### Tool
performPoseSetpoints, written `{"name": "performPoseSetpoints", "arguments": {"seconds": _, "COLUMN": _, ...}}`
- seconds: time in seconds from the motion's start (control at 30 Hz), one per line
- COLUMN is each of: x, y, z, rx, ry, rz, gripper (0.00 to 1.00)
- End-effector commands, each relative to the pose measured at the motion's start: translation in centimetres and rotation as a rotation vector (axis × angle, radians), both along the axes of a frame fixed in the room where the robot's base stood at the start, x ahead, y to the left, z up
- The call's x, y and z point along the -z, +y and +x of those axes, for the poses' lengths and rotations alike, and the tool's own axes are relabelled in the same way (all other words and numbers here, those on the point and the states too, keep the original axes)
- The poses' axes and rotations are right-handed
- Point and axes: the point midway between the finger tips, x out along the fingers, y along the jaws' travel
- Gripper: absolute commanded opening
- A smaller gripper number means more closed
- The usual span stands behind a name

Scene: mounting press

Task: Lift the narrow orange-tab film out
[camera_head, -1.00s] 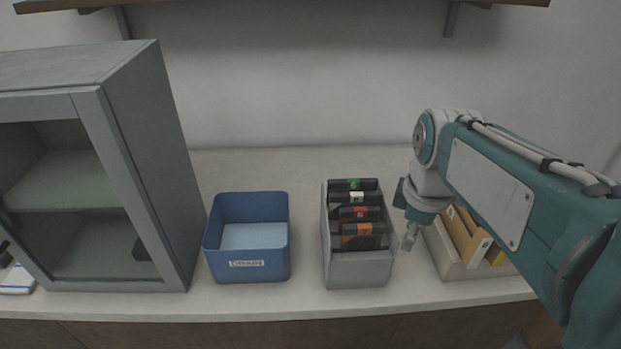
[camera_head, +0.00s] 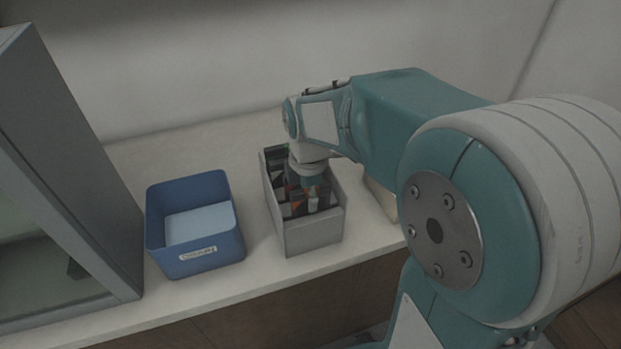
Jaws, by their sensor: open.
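The grey box (camera_head: 314,237) stands on the counter and holds several dark films in a row, front to back. My gripper (camera_head: 309,206) points down over the box, at its front half, and hides most of the films. Small patches of orange-red (camera_head: 291,183) show beside the gripper, but I cannot tell which film they belong to. The gripper's jaws are open. I cannot tell whether they are around a film or only above it.
A blue bin (camera_head: 197,258) with a pale label and light bottom stands left of the box. A grey cabinet (camera_head: 75,170) stands at the far left. A pale box (camera_head: 384,199) at the right is mostly behind my arm. Counter between bin and box is clear.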

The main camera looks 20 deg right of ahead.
Motion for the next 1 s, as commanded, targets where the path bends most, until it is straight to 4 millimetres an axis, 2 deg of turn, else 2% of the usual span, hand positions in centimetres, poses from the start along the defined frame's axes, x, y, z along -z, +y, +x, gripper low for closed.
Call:
{"name": "performPoseSetpoints", "arguments": {"seconds": 0.17, "x": 1.5, "y": -0.1, "z": 0.0, "rx": 0.001, "ry": 0.001, "rz": 0.001, "gripper": 0.46}}
{"name": "performPoseSetpoints", "arguments": {"seconds": 0.47, "x": 1.7, "y": -0.1, "z": 0.0, "rx": 0.001, "ry": 0.000, "rz": 0.000, "gripper": 0.46}}
{"name": "performPoseSetpoints", "arguments": {"seconds": 0.5, "x": 1.7, "y": -0.1, "z": 0.0, "rx": 0.001, "ry": 0.000, "rz": 0.000, "gripper": 0.28}}
{"name": "performPoseSetpoints", "arguments": {"seconds": 0.57, "x": 1.7, "y": 0.0, "z": 0.0, "rx": 0.001, "ry": 0.000, "rz": 0.000, "gripper": 0.01}}
{"name": "performPoseSetpoints", "arguments": {"seconds": 1.0, "x": 1.6, "y": -0.1, "z": 0.0, "rx": 0.002, "ry": 0.000, "rz": 0.000, "gripper": 0.00}}
